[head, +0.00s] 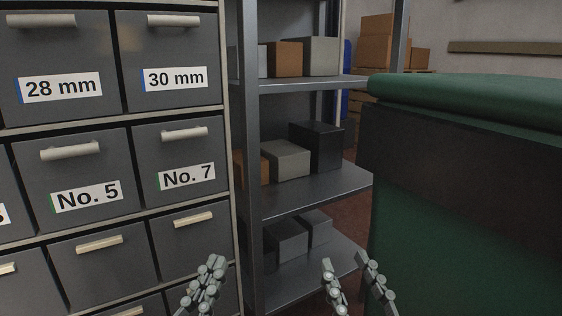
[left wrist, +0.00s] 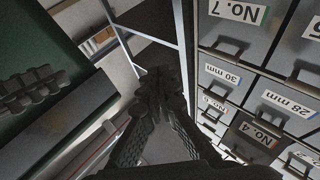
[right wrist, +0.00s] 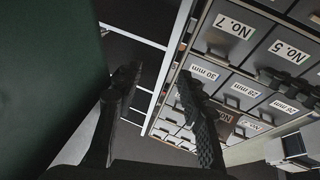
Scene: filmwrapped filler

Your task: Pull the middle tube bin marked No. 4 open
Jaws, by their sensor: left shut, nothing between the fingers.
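The bin marked No. 4 (left wrist: 262,137) shows upside down in the left wrist view, with a brownish front among grey bins. I cannot tell whether it stands out from its row. It is outside the head view. My left gripper (head: 212,268) is shut and empty, low in front of the cabinet's right edge; its closed fingers (left wrist: 158,80) also show in the left wrist view. My right gripper (head: 348,266) is open and empty, in front of the open shelving, with its fingers (right wrist: 158,85) apart in the right wrist view.
The grey cabinet has bins marked No. 5 (head: 87,195), No. 7 (head: 187,177), 28 mm (head: 64,87) and 30 mm (head: 174,78), with pale handles. Metal shelving (head: 310,195) with boxes stands to its right. A large green object (head: 470,240) fills the right side.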

